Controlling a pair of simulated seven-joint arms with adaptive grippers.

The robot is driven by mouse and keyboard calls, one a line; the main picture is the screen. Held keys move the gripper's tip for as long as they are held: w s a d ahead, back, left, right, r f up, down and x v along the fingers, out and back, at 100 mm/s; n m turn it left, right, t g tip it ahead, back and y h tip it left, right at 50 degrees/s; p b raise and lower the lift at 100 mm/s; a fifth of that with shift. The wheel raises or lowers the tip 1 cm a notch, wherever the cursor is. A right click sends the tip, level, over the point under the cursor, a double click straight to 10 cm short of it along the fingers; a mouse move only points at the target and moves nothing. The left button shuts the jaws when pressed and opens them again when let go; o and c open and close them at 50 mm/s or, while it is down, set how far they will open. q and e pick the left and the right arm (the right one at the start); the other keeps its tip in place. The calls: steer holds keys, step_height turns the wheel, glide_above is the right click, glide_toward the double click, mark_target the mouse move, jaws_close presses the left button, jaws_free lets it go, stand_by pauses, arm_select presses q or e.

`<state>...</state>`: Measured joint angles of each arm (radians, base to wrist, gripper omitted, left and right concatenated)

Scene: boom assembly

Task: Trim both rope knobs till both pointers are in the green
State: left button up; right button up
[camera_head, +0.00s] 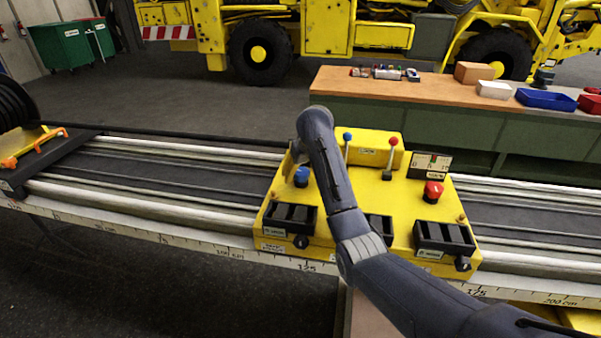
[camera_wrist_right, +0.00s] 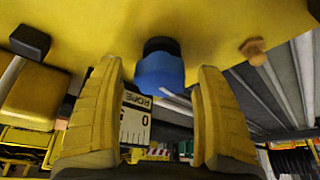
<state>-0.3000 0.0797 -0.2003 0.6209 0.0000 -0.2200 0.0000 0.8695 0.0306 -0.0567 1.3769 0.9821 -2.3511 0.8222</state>
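A blue rope knob (camera_head: 301,176) stands on the yellow console (camera_head: 400,210), left of a red rope knob (camera_head: 432,191). My right gripper (camera_wrist_right: 159,72) is at the blue knob. In the right wrist view the blue knob (camera_wrist_right: 160,74) lies between its two spread fingers, with a gap visible on each side. In the head view my right arm hides most of that gripper. Part of a rope scale (camera_wrist_right: 134,118) shows between the fingers. My left gripper is out of view.
A blue lever (camera_head: 347,137) and a red lever (camera_head: 392,143) rise at the console's back. Black boxes (camera_head: 444,238) line its front. Rails (camera_head: 150,212) run left and right. A workbench (camera_head: 440,90) with trays stands behind.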

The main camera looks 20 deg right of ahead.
steer(key=c, duration=1.1)
steer(key=shift+n, duration=0.4)
steer(key=n+y, duration=0.1)
steer(key=n, duration=0.1)
steer(key=shift+n, duration=0.4)
steer(key=n, duration=0.2)
steer(key=n+g+y, duration=0.1)
steer(key=n, duration=0.1)
steer(key=shift+n+y, duration=0.3)
steer(key=n+g+y, duration=0.1)
steer(key=n+g, duration=0.1)
steer(key=n, duration=0.3)
steer(key=shift+n+g, duration=0.5)
steer(key=shift+n, duration=0.7)
steer(key=shift+a+f, duration=0.1)
steer(key=o, duration=1.2)
